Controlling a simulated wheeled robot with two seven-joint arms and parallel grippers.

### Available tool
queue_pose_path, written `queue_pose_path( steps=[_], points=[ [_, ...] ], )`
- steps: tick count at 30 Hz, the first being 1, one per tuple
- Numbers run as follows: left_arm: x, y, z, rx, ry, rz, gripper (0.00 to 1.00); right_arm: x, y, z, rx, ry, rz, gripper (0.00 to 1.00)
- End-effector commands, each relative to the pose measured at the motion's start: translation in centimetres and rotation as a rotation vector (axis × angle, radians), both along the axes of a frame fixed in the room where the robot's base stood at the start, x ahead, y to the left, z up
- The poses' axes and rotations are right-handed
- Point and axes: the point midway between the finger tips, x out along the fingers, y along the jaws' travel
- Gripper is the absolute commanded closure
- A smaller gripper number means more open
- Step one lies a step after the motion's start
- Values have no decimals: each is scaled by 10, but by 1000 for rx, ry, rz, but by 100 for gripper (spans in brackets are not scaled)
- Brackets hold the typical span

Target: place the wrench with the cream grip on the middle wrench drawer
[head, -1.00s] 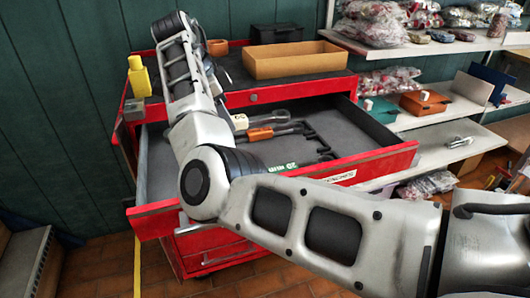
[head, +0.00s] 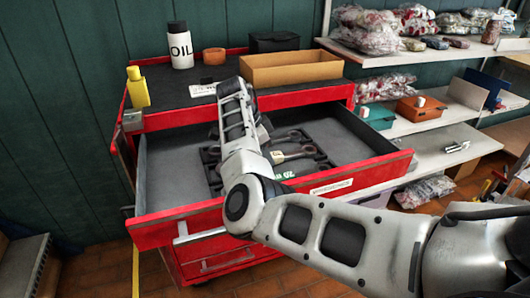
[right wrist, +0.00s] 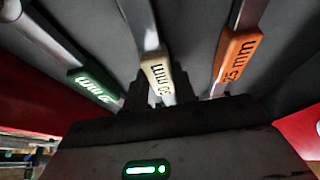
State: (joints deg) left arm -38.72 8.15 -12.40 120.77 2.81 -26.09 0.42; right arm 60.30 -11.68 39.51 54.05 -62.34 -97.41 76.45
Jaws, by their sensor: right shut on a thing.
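The wrench with the cream grip (right wrist: 158,76), marked 30 mm, lies between the dark fingers of my right gripper (right wrist: 162,88) in the right wrist view. The gripper is shut on that grip. A green-gripped wrench (right wrist: 94,87) is to its left and an orange-gripped wrench marked 25 mm (right wrist: 236,58) to its right, both apart from the fingers. In the head view my right forearm reaches over the open red drawer (head: 365,150), which has a grey lining and several dark wrenches. My forearm hides part of them and the gripper. My left gripper is not in view.
On the red cabinet top stand a white oil bottle (head: 180,50), a yellow bottle (head: 137,88), an orange-brown ring (head: 214,57), a black box (head: 274,42) and a tan tray (head: 290,72). Shelves (head: 430,150) with bags and boxes stand at the right.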

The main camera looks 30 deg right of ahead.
Motion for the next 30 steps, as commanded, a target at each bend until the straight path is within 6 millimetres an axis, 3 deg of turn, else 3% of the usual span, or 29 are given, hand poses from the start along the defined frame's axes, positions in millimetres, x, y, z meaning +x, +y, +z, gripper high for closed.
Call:
queue_pose_path(
  steps=[9,10,12,23,30],
  points=[
    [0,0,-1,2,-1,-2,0,0,0,-2,-1,-2,0,100],
    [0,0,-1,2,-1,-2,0,0,0,-2,-1,-1,-1,65],
    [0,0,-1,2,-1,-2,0,0,0,-2,-1,-1,-1,51],
    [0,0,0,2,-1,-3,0,1,2,5,-1,-2,0,51],
    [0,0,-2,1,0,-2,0,6,17,45,-3,-7,0,51]
  ],
)
